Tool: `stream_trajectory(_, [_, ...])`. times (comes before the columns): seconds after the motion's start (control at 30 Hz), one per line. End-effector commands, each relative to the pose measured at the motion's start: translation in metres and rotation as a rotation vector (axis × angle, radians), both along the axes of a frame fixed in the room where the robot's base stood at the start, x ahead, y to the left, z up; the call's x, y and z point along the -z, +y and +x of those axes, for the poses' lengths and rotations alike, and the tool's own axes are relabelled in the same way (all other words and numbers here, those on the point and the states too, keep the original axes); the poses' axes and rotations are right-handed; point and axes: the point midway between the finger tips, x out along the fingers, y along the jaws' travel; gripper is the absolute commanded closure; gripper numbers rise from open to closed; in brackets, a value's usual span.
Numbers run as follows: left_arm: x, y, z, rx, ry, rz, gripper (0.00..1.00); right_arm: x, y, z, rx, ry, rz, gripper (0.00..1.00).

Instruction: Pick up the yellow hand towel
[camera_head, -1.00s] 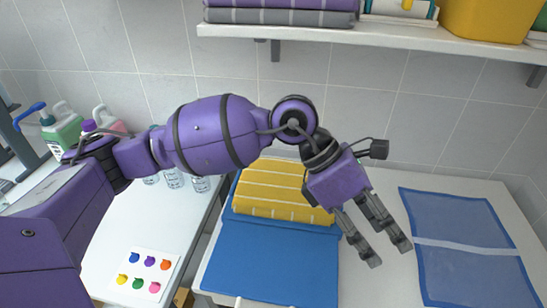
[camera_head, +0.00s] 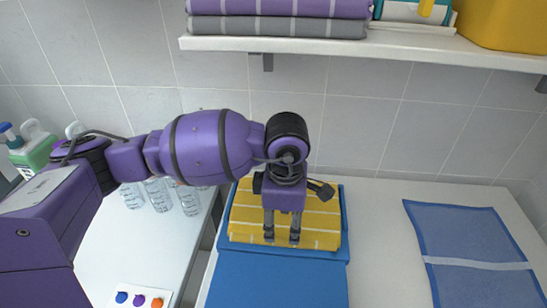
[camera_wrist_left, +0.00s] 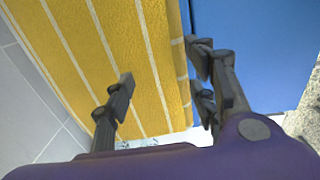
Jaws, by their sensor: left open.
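The yellow hand towel (camera_head: 320,222) with pale stripes lies folded on a blue mat (camera_head: 280,280) against the back of the counter. My left gripper (camera_head: 282,240) is over the front part of the towel, pointing down, with its fingers apart and nothing between them. In the left wrist view the towel (camera_wrist_left: 100,40) fills the middle, with its folded edge running between the fingertips of the left gripper (camera_wrist_left: 160,72). One finger is over the towel and the other over the blue mat. Whether the fingers touch the towel is unclear. My right gripper is not in view.
A shelf (camera_head: 330,47) with folded purple and grey towels (camera_head: 280,20) and a yellow bin (camera_head: 505,22) hangs above. A blue mesh bag (camera_head: 470,250) lies at right. Several clear bottles (camera_head: 158,192) and a green jug (camera_head: 35,150) stand at left.

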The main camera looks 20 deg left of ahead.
Motion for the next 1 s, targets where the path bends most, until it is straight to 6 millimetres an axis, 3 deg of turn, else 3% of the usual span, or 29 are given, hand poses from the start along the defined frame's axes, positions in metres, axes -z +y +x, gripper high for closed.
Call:
stream_trajectory(0.2, [0.027, -0.001, 0.001, -0.001, 0.000, -0.001, 0.48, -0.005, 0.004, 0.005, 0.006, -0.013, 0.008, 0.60])
stream_trajectory(0.47, [0.030, -0.001, 0.001, 0.000, -0.002, -0.001, 0.48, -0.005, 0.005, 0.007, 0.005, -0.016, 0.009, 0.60])
stream_trajectory(0.87, [0.030, -0.001, 0.001, 0.000, -0.002, -0.001, 0.98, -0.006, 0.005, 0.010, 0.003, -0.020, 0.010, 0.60])
stream_trajectory(1.0, [0.030, -0.001, 0.002, 0.000, -0.004, -0.002, 1.00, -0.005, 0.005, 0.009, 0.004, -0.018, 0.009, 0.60])
